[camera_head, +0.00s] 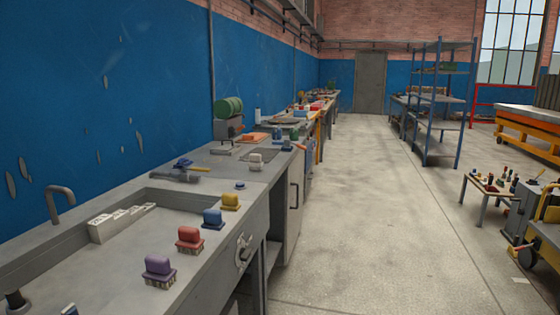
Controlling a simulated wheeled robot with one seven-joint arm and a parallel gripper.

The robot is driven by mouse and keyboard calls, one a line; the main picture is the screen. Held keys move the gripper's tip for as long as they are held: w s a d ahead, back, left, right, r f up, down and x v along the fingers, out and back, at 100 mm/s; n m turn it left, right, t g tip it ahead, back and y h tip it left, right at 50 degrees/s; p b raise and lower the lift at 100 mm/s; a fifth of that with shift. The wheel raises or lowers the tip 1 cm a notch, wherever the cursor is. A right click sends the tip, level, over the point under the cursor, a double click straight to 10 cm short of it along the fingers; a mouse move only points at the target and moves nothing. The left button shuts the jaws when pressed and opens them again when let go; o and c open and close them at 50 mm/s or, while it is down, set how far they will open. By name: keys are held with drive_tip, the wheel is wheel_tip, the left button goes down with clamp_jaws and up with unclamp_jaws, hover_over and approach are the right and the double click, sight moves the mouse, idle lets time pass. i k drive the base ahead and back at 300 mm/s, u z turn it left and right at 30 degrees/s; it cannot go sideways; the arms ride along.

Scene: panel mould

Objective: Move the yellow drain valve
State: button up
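A yellow blocky piece on a flat base (231,201), which I take for the yellow drain valve, stands upright on the grey counter (262,193) near its front edge. It is the farthest of a row of similar coloured pieces along the edge: blue (213,218), red (190,238) and purple (159,270), the purple one nearest. Nothing touches the yellow piece. My gripper is not in view, so its state does not show.
A sunken sink basin with a white block (121,221) lies left of the row, with a tap (60,203) behind. A hammer-like tool (175,175), a small blue-grey piece (240,185) and a whitish piece (256,161) lie farther back.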

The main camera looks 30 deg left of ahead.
sight(194, 169)
drive_tip(key=u, duration=0.15)
drive_tip(key=i, duration=1.5)
drive_tip(key=u, duration=0.9)
drive_tip(key=i, duration=1.1)
drive_tip(key=u, duration=1.05)
